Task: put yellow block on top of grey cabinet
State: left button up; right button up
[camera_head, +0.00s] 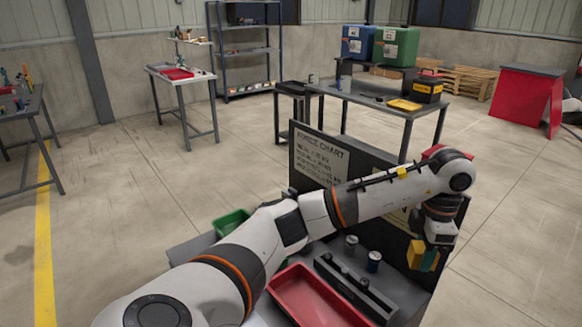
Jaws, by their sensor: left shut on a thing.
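My left arm reaches from the bottom left across the workbench to its right end. My left gripper (433,243) points down there and is shut on the yellow block (416,255). The block hangs below the gripper, in front of the right end of a dark upright panel; its right side looks greenish and darker. I cannot tell whether it touches anything beneath. I cannot make out for certain which thing is the grey cabinet. My right gripper is not in view.
The workbench has a red tray (309,299), a dark rack (353,290), small cylinders (374,261) and a green bin (231,222). The dark panel (320,158) with a torque chart stands along its back. Tables and a shelf stand farther off, with open floor between.

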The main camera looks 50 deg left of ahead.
pick_arm(q)
notch_tip(320, 180, down, 6)
jog(key=w+a+r+n+b, duration=0.1)
jog(key=a+n+b, duration=0.2)
jog(key=n, duration=0.6)
send_over(397, 298)
notch_tip(397, 298, down, 7)
jog(key=shift+d+r, duration=0.1)
jog(key=shift+r, duration=0.1)
notch_tip(397, 298, down, 4)
jog(key=shift+f, duration=0.15)
jog(key=shift+f, duration=0.2)
jog(key=o, duration=1)
jog(key=shift+o, duration=0.2)
